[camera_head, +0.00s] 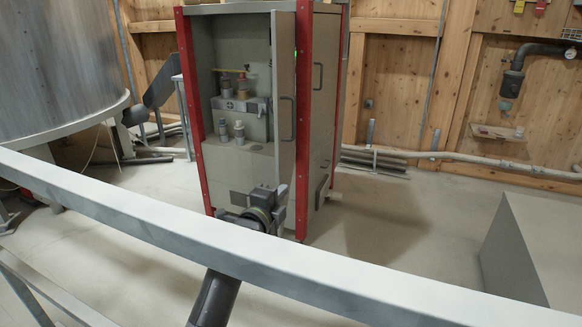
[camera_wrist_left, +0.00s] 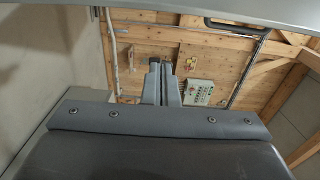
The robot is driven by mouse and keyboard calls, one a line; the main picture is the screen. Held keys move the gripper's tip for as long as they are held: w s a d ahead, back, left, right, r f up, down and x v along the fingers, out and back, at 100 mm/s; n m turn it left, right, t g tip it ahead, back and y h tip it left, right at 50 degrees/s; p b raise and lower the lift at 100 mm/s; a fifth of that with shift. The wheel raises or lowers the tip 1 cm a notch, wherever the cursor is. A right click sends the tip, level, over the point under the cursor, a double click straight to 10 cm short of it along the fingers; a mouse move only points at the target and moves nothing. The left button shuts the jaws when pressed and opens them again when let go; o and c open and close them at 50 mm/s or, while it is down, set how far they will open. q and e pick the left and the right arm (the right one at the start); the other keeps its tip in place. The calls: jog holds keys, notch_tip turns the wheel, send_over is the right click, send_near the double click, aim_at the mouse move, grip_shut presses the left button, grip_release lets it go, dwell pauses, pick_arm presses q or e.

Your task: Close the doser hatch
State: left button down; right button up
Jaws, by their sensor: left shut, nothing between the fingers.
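The doser (camera_head: 240,155) is a beige cabinet with red corner posts in the head view. Its hatch (camera_head: 284,75) is a tall narrow beige door with a grey handle (camera_head: 287,118). The hatch stands open at the right side of the opening, so the shelf inside shows. My left gripper (camera_head: 281,196) is low in front of the cabinet, near the hatch's lower end; whether it touches the hatch I cannot tell. In the left wrist view its fingers (camera_wrist_left: 162,82) are shut with nothing between them. My right gripper is not in view.
A pale rail (camera_head: 330,268) crosses the foreground, and my left arm reaches from below it. Bottles (camera_head: 239,132) stand inside the cabinet. A large grey tank (camera_head: 55,65) is at the left, a grey block (camera_head: 535,250) at the right. Floor right of the cabinet is clear.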

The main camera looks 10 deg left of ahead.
aim_at(281, 173)
pick_arm(q)
jog(key=b+x, duration=0.1)
jog(key=x, duration=0.9)
jog(key=shift+s+a+r, duration=0.15)
jog(key=shift+a, duration=0.5)
jog(key=shift+s+a+r, duration=0.1)
jog(key=shift+a+r, duration=0.05)
jog(key=shift+a, duration=0.5)
jog(key=shift+s+a+r, duration=0.15)
jog(key=shift+a, duration=0.5)
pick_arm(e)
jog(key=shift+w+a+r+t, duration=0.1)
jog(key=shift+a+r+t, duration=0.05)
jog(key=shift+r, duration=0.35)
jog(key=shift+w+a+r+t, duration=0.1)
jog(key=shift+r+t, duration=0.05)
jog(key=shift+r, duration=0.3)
pick_arm(q)
jog(key=shift+a, duration=0.1)
